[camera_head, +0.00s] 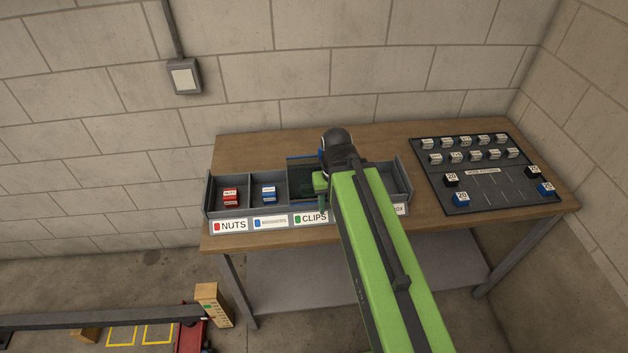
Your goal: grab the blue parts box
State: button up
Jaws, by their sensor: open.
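A small blue parts box (268,193) with a white label lies in the second compartment from the left of the grey divided bin (208,196), behind a tag with a blue mark. My green arm reaches in from the lower right over the bin. My gripper (316,183) is open over the CLIPS compartment, to the right of the blue box and apart from it.
A red box (230,196) lies in the NUTS compartment on the left. The wall stands close behind.

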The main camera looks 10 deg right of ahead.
aim_at(269, 191)
jog(key=u, duration=0.5)
jog(key=k, duration=0.1)
jog(key=u, duration=2.55)
jog(key=k, duration=0.8)
jog(key=z, duration=0.95)
jog(key=i, duration=1.05)
jog(key=u, duration=0.2)
